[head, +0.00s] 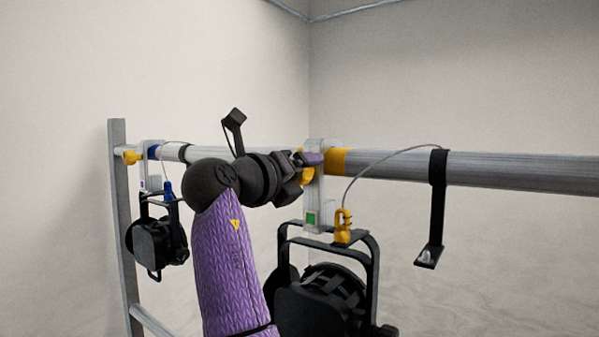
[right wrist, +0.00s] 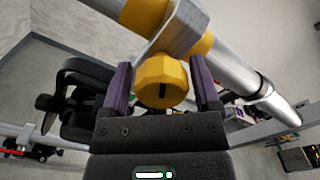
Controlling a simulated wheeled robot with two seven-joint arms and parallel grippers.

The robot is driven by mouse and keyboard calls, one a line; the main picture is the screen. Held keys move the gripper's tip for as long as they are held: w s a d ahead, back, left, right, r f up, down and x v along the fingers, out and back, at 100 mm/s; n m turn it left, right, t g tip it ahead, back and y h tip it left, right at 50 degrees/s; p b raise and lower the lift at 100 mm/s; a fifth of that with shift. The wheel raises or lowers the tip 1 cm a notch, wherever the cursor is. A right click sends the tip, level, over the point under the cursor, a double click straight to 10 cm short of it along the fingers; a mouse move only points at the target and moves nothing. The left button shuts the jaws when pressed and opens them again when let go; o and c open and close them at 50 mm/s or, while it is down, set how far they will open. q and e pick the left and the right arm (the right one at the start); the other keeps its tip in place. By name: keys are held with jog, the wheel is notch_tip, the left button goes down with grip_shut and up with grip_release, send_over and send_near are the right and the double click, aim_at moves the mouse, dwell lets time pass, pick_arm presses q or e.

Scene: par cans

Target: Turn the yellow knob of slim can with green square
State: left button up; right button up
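The slim can (head: 325,295) hangs under the horizontal pipe by a clamp that carries a green square (head: 311,219). The clamp's yellow knob (head: 307,175) is partly hidden behind my right gripper (head: 312,160) in the head view. In the right wrist view the yellow knob (right wrist: 162,82) sits between the two purple fingers of my right gripper (right wrist: 161,85). The fingers are open, one on each side of the knob, with narrow gaps showing. My left gripper is not in view.
A second can (head: 158,242) with a purple-marked clamp and its own yellow knob (head: 131,157) hangs at the left. The pipe (head: 480,170) runs across to a grey ladder-like upright (head: 118,215). A safety cable and black bracket (head: 436,205) hang at the right.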

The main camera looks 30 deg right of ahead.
jog(key=shift+o, duration=0.7)
jog(key=b+v, duration=0.3)
jog(key=v, duration=0.7)
